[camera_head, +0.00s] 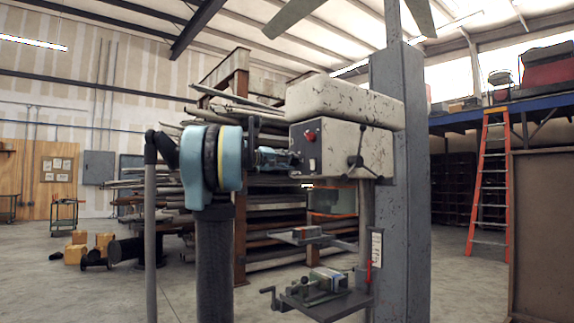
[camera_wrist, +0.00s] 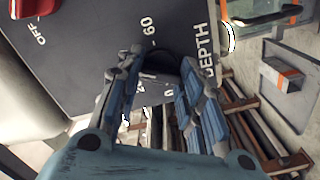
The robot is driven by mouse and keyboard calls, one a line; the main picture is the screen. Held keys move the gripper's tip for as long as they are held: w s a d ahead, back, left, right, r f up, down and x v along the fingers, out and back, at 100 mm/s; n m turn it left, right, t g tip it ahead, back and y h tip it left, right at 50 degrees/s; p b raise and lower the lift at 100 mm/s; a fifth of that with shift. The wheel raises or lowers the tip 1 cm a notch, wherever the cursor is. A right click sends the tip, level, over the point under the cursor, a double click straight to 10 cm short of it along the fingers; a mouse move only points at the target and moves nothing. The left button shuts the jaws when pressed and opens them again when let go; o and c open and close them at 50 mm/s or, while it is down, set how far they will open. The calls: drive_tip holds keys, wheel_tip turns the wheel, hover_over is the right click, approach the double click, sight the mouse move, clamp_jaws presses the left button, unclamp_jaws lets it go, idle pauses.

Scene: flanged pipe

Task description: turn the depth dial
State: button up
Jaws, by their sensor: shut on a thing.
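The depth dial (camera_wrist: 160,62) is a dark round knob on the grey panel, seen in the wrist view. "DEPTH", "60" and "0" are printed around it. My gripper (camera_wrist: 161,66) has its blue fingers on both sides of the dial and is shut on it. The fingers cover part of the dial and its scale. In the head view, my gripper (camera_head: 291,160) reaches from the left to the side of the pale, worn drill press head (camera_head: 335,140). The dial cannot be made out there behind the fingers.
A red knob (camera_wrist: 36,8) marked "OFF" sits on the same panel; it also shows in the head view (camera_head: 310,135). A feed lever (camera_head: 358,160) is right of my gripper. Below are a vise (camera_head: 328,279) and a crank handle (camera_head: 268,291). A pipe rack stands behind.

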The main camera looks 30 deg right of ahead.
drive_tip(key=o, duration=1.1)
drive_tip(key=shift+w+a+f, duration=0.1)
drive_tip(key=shift+w, duration=0.15)
drive_tip(key=shift+c, duration=0.2)
drive_tip(key=shift+s, duration=0.1)
drive_tip(key=a, duration=1.2)
drive_tip(key=shift+s, duration=0.4)
